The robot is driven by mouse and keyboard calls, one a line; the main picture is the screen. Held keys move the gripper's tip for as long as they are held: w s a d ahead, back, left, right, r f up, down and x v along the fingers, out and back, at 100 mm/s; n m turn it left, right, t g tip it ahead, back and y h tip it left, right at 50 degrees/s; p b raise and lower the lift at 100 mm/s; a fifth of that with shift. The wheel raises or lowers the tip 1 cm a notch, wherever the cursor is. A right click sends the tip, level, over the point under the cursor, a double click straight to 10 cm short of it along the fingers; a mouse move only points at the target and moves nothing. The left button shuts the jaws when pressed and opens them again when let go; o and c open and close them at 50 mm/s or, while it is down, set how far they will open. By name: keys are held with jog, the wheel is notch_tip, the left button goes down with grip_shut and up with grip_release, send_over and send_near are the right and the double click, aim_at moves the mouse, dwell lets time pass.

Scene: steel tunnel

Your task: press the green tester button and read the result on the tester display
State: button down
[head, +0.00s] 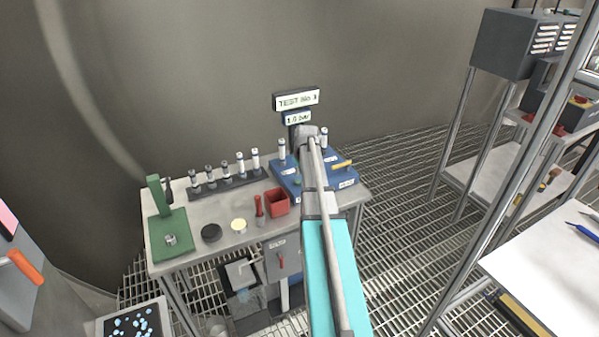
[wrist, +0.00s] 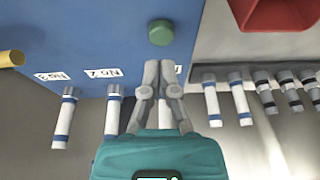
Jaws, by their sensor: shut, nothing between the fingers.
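The blue tester (head: 288,187) sits at the right end of the grey bench. The tester display (head: 297,100) stands above it; its upper panel seems to read "TEST No. 3" and a lower panel (head: 297,118) about "1.0 bar", in small print. The green tester button (wrist: 161,32) shows in the wrist view as a round knob on the blue top. My gripper (wrist: 158,66) is shut and empty, its fingertips just short of the button in that picture; I cannot tell whether they touch. In the head view my arm hides part of the tester.
White tubes with blue bands (wrist: 64,120) stand by the numbered labels. A rack of tubes (head: 226,184), a red bin (head: 277,202), a red-handled tool (head: 260,210) and a green press (head: 166,226) share the bench. A yellow handle (head: 341,164) sticks out at the tester's right.

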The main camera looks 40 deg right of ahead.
aim_at(298, 182)
jog(key=shift+f+b, duration=1.2)
jog(key=shift+f, duration=0.3)
jog(key=shift+f, duration=0.1)
jog(key=shift+f+b, duration=0.45)
jog(key=shift+b, duration=0.1)
jog(key=shift+f+b, duration=0.3)
jog(key=shift+b, duration=0.05)
jog(key=shift+s+a+f, duration=0.1)
jog(key=shift+a, duration=0.05)
notch_tip(298, 182, up, 5)
jog(key=p, duration=0.4)
jog(key=shift+f+p, duration=0.15)
jog(key=shift+p, duration=0.15)
jog(key=p+v, duration=0.9)
jog(key=shift+r, duration=0.25)
